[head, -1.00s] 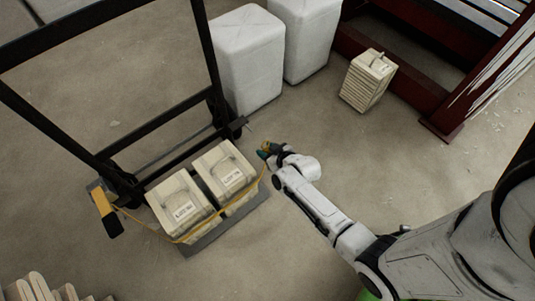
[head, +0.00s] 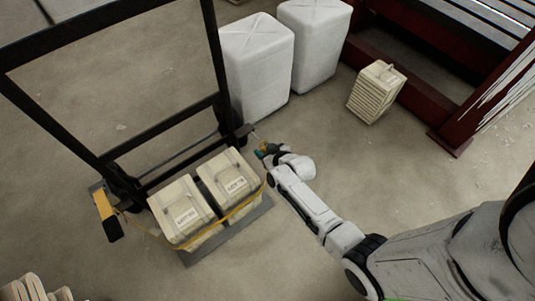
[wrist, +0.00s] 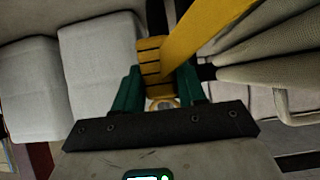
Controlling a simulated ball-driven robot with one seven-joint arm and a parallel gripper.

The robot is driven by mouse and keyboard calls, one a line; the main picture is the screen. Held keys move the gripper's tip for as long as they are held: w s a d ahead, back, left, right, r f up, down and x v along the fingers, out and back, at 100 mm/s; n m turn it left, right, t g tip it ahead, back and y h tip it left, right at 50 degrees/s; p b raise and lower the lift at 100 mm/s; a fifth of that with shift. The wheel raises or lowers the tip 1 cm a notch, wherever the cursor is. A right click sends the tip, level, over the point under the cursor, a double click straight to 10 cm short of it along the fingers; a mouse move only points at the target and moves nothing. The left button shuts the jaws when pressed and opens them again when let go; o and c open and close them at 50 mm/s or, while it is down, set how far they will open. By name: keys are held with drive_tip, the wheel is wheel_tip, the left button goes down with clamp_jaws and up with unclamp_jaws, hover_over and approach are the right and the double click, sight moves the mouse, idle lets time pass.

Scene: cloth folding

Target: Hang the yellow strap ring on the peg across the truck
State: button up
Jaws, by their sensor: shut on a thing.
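The yellow strap (head: 238,211) runs from the yellow and black piece (head: 105,212) at the truck's left, around the front of two cream bundles, to my gripper (head: 262,150) at the right. In the wrist view my gripper (wrist: 158,90) has its green fingers shut on the strap's ring end (wrist: 151,58), yellow with dark stripes. The strap (wrist: 205,35) leads away to the upper right. The peg (head: 253,135) seems to be the thin rod at the right end of the truck's crossbar, just up and left of my gripper. I cannot tell whether the ring touches it.
The black hand truck (head: 157,116) carries cream bundles (head: 183,211) (head: 229,182) on its plate (head: 230,237). White containers (head: 258,65) (head: 314,42) stand behind. A louvred cream block (head: 376,92) sits beside a dark red frame (head: 450,142).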

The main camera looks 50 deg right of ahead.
drive_tip(key=shift+w+d+f+b, duration=0.2)
drive_tip(key=shift+w+b, duration=0.25)
drive_tip(key=shift+w, duration=0.3)
drive_tip(key=shift+w+d+f+b, duration=0.25)
drive_tip(key=shift+w+b, duration=0.25)
drive_tip(key=shift+w, duration=0.3)
drive_tip(key=shift+w+d+f+b, duration=0.2)
drive_tip(key=shift+w+b, duration=0.25)
drive_tip(key=shift+w, duration=0.3)
drive_tip(key=o, duration=1.2)
drive_tip(key=shift+c, duration=0.2)
drive_tip(key=p+v, duration=0.5)
drive_tip(key=v, duration=0.6)
drive_tip(key=shift+w+p, duration=0.1)
drive_tip(key=shift+p, duration=0.3)
